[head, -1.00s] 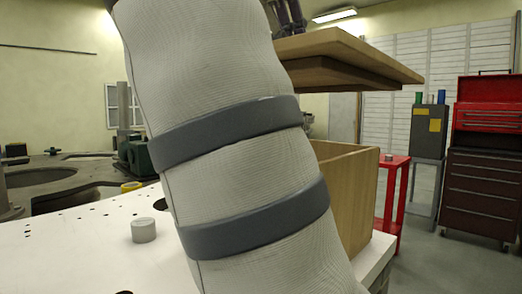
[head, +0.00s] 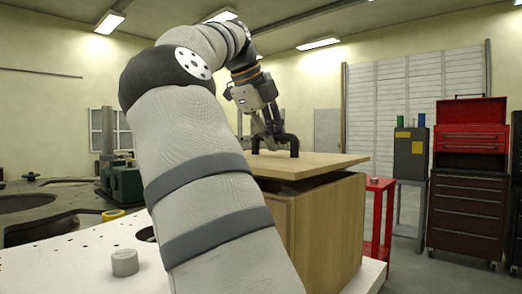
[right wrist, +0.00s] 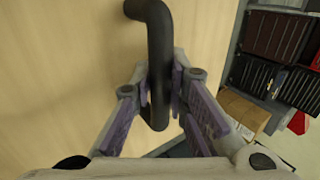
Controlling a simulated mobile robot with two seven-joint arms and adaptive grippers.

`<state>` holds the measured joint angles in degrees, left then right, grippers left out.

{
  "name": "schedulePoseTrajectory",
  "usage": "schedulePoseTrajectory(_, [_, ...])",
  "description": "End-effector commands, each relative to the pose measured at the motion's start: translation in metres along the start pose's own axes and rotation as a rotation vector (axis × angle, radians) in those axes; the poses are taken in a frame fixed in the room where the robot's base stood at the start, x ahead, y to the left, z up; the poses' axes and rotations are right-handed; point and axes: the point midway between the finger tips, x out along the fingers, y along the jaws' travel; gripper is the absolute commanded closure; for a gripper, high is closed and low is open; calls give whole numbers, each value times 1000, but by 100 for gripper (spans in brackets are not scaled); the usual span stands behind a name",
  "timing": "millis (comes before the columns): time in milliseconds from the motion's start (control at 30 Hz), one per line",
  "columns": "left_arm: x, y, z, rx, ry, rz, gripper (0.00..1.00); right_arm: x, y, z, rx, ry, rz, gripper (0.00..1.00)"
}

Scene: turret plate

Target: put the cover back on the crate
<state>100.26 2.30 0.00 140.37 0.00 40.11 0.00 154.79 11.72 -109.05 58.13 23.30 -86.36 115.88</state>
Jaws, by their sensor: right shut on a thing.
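The cover (head: 325,164) is a light wooden panel with a black bar handle (head: 293,145). It lies level or nearly so over the open top of the wooden crate (head: 325,228). A dark gap shows between the cover's underside and the crate's rim, so I cannot tell whether they touch. My right gripper (head: 268,143) is shut on the handle from above. In the right wrist view its fingers (right wrist: 163,88) close on both sides of the handle (right wrist: 157,40), with the cover's face (right wrist: 60,75) behind. My right arm hides the crate's left part. My left gripper is not in view.
The crate stands on a white table (head: 85,250) with holes and a small grey cylinder (head: 125,262). A red stand (head: 376,225), grey cabinet (head: 410,150) and red-topped tool chest (head: 468,190) stand to the right, beyond the table.

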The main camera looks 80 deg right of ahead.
Motion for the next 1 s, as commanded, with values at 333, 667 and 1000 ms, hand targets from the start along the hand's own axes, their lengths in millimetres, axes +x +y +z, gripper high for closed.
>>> schedulePoseTrajectory(333, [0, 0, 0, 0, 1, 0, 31, 22, 16, -1, 1, 0, -3, 100])
schedulePoseTrajectory(667, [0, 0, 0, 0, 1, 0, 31, 23, 17, -1, 1, 2, 2, 66])
schedulePoseTrajectory(1000, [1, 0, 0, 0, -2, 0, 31, -5, 16, 0, -2, -1, -2, 66])
